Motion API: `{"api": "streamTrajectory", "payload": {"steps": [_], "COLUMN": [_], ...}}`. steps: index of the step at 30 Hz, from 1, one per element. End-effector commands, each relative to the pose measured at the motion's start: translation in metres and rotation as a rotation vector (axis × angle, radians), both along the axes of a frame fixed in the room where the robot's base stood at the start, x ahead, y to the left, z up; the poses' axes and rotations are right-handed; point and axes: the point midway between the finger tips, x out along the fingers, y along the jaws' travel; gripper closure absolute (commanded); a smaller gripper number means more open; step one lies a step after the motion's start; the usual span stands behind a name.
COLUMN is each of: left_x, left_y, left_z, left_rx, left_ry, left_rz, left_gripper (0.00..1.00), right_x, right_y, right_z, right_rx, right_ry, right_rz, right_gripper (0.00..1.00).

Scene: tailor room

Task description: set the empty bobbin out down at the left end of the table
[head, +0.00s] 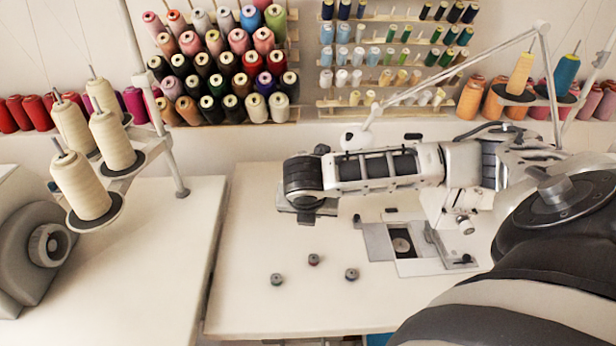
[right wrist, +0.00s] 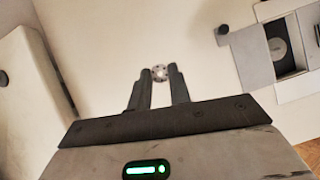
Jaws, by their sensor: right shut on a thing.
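My right gripper (head: 307,217) hangs over the left part of the table (head: 250,230), coming in from the right. In the right wrist view its two fingers (right wrist: 160,72) are closed on a small pale metallic bobbin (right wrist: 160,73), held between the tips. It looks bare of thread. In the head view my gripper hides this bobbin. I cannot tell how high it is above the table. Three dark-sided bobbins stand apart on the front of the table: a left one (head: 277,280), a middle one (head: 314,260) and a right one (head: 352,274). My left gripper is not in view.
The sewing machine's plate with its open bobbin recess (head: 402,243) lies right of my gripper. A neighbouring table (head: 150,260) with cream thread cones (head: 80,185) stands left, across a narrow gap. The table's left strip is clear. Thread racks (head: 225,60) line the wall.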

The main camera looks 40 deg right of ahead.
Motion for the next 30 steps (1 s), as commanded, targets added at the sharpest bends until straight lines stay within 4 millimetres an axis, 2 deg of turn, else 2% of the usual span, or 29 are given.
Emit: {"api": "streamTrajectory", "payload": {"steps": [3, 10, 15, 25, 26, 27, 28, 30], "left_x": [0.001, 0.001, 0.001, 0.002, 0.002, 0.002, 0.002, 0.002], "left_y": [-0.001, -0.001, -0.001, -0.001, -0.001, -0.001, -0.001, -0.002], "left_z": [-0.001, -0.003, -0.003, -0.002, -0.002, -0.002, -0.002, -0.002], "left_rx": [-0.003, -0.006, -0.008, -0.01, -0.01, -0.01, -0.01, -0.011], "left_ry": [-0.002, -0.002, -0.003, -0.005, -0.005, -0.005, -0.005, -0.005], "left_rz": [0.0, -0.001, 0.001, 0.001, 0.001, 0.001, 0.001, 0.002], "left_gripper": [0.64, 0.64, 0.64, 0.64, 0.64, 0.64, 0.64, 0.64], "right_x": [0.01, 0.018, 0.017, 0.016, 0.017, 0.017, 0.016, 0.016], "right_y": [-0.005, -0.01, -0.009, -0.009, -0.009, -0.009, -0.009, -0.009], "right_z": [-0.013, -0.027, -0.051, -0.055, -0.055, -0.055, -0.055, -0.055], "right_rx": [-0.001, 0.0, -0.001, 0.0, 0.0, 0.0, 0.0, 0.001], "right_ry": [-0.001, -0.001, 0.001, 0.0, -0.001, -0.001, -0.001, -0.001], "right_rz": [0.0, -0.001, 0.0, 0.0, 0.0, 0.0, 0.0, 0.0], "right_gripper": [1.0, 1.0, 1.0, 1.0, 0.75, 0.64, 0.59, 0.59]}}
